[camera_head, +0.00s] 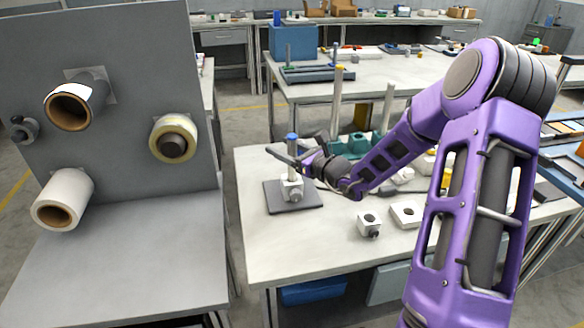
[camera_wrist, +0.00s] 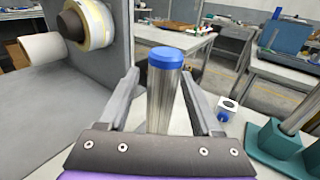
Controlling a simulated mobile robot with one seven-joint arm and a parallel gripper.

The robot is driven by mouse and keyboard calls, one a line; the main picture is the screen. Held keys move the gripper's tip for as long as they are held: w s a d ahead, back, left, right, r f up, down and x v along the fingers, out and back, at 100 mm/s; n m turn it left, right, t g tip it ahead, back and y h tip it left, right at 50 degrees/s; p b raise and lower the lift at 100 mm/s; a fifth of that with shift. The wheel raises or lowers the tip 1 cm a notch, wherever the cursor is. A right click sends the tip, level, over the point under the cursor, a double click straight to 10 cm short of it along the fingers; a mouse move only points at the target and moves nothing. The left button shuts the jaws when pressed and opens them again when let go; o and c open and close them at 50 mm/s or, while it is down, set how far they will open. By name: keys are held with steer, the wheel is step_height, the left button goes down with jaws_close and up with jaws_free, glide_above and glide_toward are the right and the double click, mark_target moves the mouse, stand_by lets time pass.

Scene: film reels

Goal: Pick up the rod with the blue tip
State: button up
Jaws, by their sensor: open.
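The rod with the blue tip (camera_head: 292,150) stands upright in a clamp on a dark square base plate (camera_head: 308,197) on the white table. In the wrist view the metal rod (camera_wrist: 162,105) with its blue cap rises between the two fingers. My gripper (camera_head: 290,157) is open around the upper part of the rod, a finger on each side. In the wrist view gaps show between the rod and both fingers (camera_wrist: 160,95). The rod's lower end is hidden by my gripper in the wrist view.
A grey panel (camera_head: 120,30) with several film rolls stands at the left. A small white block (camera_head: 369,224) and a white block with a hole (camera_head: 407,213) lie to the right. A yellow-tipped rod (camera_head: 337,100) stands behind in a green holder (camera_wrist: 274,140). The table's front left is clear.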

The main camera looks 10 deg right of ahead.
steer(key=shift+c, duration=0.3)
jaws_close()
